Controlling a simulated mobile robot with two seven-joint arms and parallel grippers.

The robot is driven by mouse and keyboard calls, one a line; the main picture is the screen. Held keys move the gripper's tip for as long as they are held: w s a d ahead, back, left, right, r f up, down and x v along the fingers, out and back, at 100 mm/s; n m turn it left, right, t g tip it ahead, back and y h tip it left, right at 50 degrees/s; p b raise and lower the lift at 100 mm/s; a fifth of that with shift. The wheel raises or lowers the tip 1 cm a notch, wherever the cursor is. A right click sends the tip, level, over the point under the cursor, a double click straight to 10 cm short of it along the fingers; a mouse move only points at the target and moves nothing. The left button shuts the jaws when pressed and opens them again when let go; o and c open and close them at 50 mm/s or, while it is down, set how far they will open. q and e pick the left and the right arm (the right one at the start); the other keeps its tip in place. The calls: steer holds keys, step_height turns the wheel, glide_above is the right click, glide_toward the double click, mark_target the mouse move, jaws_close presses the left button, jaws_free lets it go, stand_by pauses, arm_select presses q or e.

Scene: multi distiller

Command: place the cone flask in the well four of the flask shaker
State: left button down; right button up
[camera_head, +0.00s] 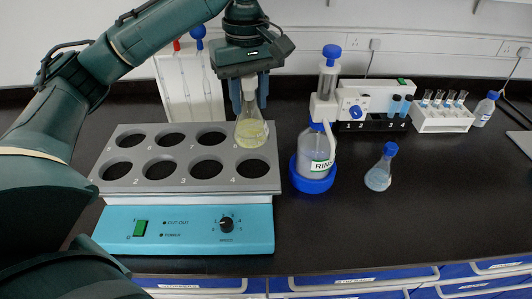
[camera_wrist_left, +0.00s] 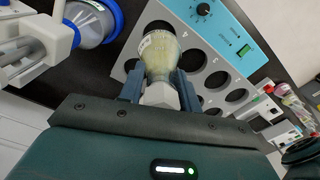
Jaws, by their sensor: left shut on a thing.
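The cone flask (camera_head: 251,130) holds yellowish liquid and hangs roughly upright by its white neck in my left gripper (camera_head: 249,92). In the left wrist view the gripper (camera_wrist_left: 158,88) has a finger on each side of the neck, shut on it. The flask shaker (camera_head: 190,230) has a grey top with two rows of round wells and a blue front. Well four (camera_head: 252,168) is the front-row hole at the right end and looks empty. The flask appears above the back right part of the top, behind well four; its exact height is hard to tell. My right gripper is not in view.
A blue-capped flask (camera_head: 380,172) and a tube rack (camera_head: 442,118) are farther right. A white pipette stand (camera_head: 185,90) is behind. The front right bench is clear.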

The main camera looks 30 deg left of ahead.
mark_target(250, 118)
arm_select(q)
step_height(250, 118, down, 5)
steer(key=shift+r+b, duration=0.1)
steer(key=shift+b, duration=0.4)
steer(key=shift+f, duration=0.75)
step_height(250, 118, down, 4)
steer(key=shift+r, duration=0.25)
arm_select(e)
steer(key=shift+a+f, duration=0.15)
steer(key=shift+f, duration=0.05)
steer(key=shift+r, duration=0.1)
arm_select(q)
steer(key=c, duration=1)
jaws_free()
steer(key=shift+o, duration=0.2)
